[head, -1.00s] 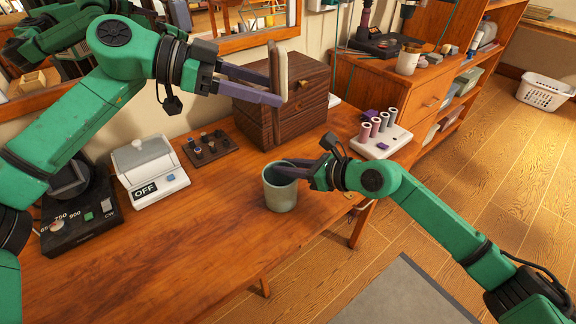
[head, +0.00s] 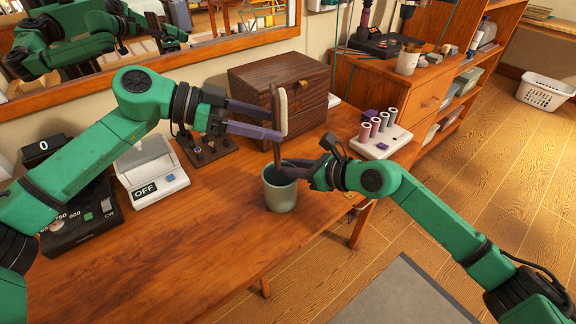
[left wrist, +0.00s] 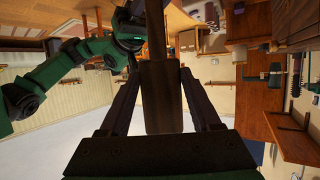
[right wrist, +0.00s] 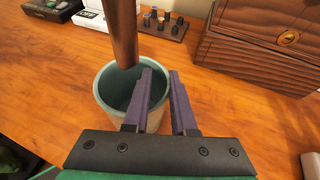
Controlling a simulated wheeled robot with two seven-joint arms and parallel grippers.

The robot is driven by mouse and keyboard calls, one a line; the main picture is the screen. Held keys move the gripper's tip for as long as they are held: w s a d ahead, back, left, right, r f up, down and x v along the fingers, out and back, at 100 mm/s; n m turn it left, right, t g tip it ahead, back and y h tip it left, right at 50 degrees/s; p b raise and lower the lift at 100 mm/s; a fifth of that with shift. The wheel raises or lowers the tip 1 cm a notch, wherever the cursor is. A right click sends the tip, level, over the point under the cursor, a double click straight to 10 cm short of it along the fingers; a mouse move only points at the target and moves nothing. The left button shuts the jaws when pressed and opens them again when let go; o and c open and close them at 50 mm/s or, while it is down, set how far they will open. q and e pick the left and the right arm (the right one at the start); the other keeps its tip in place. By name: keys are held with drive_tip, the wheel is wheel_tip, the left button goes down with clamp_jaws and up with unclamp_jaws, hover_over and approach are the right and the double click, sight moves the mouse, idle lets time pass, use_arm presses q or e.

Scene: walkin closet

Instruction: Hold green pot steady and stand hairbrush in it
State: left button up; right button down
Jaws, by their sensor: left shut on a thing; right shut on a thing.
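The green pot (head: 280,195) stands upright on the wooden table. My right gripper (head: 297,171) is shut on the pot's right wall, one finger inside the rim and one outside, as the right wrist view (right wrist: 160,98) shows. My left gripper (head: 277,122) is shut on the hairbrush (head: 283,112) and holds it about upright, pale bristle side to the right, handle down. The dark handle (right wrist: 123,30) comes down over the pot's mouth. Its lower end is at about rim height; I cannot tell whether it is inside. The left wrist view shows the brush (left wrist: 163,95) between the fingers.
A dark wooden box (head: 300,75) stands behind the brush. A white stand of rollers (head: 380,135) is right of the pot. A small rack (head: 208,148), a white device marked OFF (head: 150,170) and a black device (head: 80,222) are at left. The table front is clear.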

use_arm(q)
drive_tip(key=shift+f, duration=0.65)
use_arm(e)
drive_tip(key=shift+f, duration=0.1)
use_arm(q)
drive_tip(key=o, duration=1.5)
drive_tip(key=shift+f, duration=0.1)
drive_tip(key=v, duration=0.8)
use_arm(e)
drive_tip(key=c, duration=0.7)
unclamp_jaws()
drive_tip(key=shift+o, duration=0.2)
